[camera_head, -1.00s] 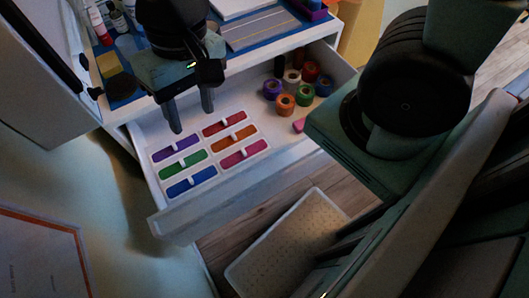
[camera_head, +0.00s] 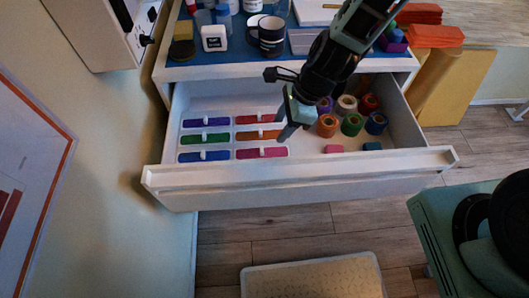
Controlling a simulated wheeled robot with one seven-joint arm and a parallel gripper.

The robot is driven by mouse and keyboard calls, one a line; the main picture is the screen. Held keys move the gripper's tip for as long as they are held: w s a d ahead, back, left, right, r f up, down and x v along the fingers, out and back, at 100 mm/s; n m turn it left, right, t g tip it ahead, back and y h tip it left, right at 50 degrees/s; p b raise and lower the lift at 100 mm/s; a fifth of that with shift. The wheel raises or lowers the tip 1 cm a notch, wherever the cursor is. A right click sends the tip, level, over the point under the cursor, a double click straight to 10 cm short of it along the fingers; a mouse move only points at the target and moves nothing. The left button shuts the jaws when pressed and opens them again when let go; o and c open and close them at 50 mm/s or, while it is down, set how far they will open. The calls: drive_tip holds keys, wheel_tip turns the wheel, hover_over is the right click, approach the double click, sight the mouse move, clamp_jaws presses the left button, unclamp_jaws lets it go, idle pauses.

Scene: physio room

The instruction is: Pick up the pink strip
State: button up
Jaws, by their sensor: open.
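The pink strip (camera_head: 262,153) lies in the front right slot of a white tray (camera_head: 233,146) in the open drawer. It has a small white piece across its middle. My gripper (camera_head: 285,128) points down, a little behind and to the right of the pink strip, apart from it in the picture. The gripper is open and nothing shows between its fingers; one finger is mostly hidden. Its height over the drawer floor is hard to tell.
Red, orange, purple, green and blue strips fill the other slots. Several tape rolls (camera_head: 351,123) and a small pink block (camera_head: 334,148) sit at the drawer's right. The drawer front (camera_head: 300,178) is a raised edge. Cups (camera_head: 271,36) stand on the top behind.

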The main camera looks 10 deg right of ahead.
sight(262, 149)
drive_tip(key=x, duration=1.1)
drive_tip(key=shift+w+a, duration=0.1)
drive_tip(key=c, duration=0.9)
